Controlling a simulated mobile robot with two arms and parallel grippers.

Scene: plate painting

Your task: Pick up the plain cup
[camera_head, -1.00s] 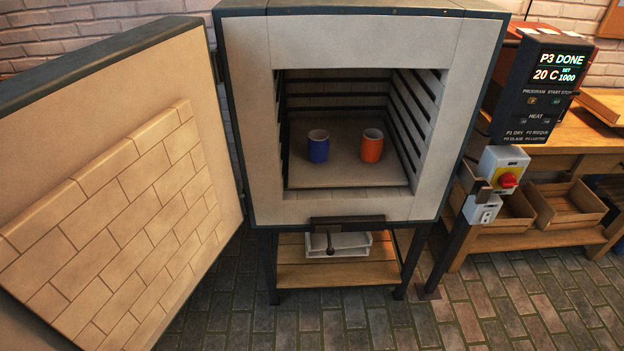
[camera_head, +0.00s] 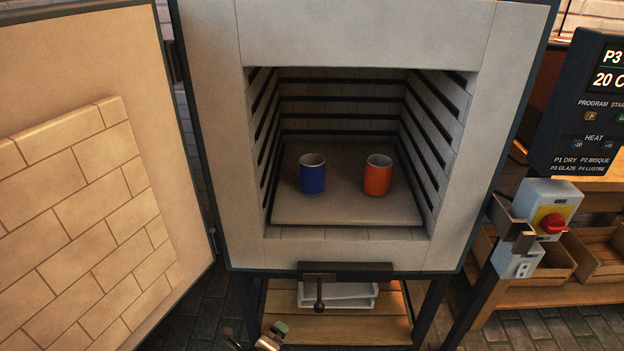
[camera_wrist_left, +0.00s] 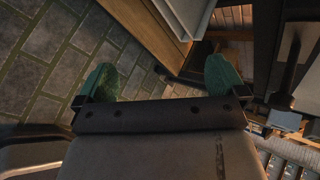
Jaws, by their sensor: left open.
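Two cups stand upright on the kiln shelf (camera_head: 345,211): a blue cup (camera_head: 312,177) on the left and an orange cup (camera_head: 377,178) on the right, with a gap between them. Both look single-coloured from here, and I cannot tell from any marking which is the plain one. My left gripper (camera_head: 258,338) shows partly at the bottom edge, below and in front of the kiln, well apart from the cups. In the left wrist view its green-tipped fingers (camera_wrist_left: 163,80) are spread with nothing between them. My right gripper is not in view.
The kiln (camera_head: 220,180) is open at the front, with its door (camera_head: 80,200) swung out on the left. A latch handle (camera_head: 345,275) sticks out below the opening. White trays (camera_head: 340,295) lie on the lower shelf. A switch box (camera_head: 548,208) stands on the right.

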